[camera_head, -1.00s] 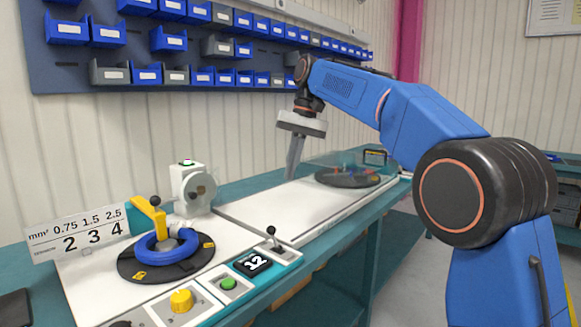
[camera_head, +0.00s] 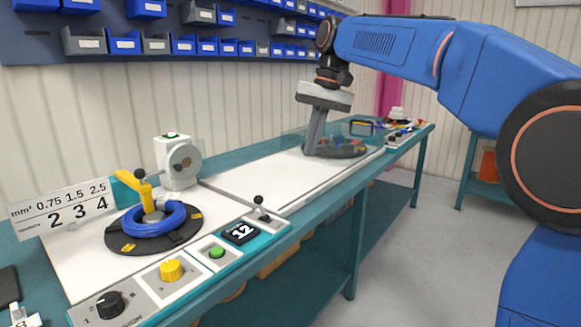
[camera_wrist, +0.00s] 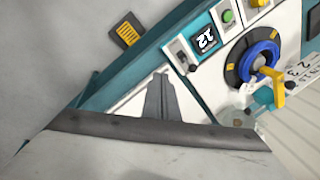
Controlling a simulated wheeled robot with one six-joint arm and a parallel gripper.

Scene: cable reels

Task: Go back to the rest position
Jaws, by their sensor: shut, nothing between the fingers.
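My gripper (camera_head: 315,132) hangs pointing down over the white worktop (camera_head: 250,172), toward its far end, with its fingers together and nothing between them. It also shows in the wrist view (camera_wrist: 160,97), where the closed fingers extend over the white surface. A blue cable coil (camera_head: 152,219) lies on the black reel disc (camera_head: 190,232) at the near left, under a yellow arm (camera_head: 139,184). The coil also shows in the wrist view (camera_wrist: 241,67). My gripper is well apart from the coil.
A lever (camera_head: 259,204), a display reading 12 (camera_head: 241,233) and a green button (camera_head: 216,252) line the bench front. Blue bins (camera_head: 123,42) hang on the wall.

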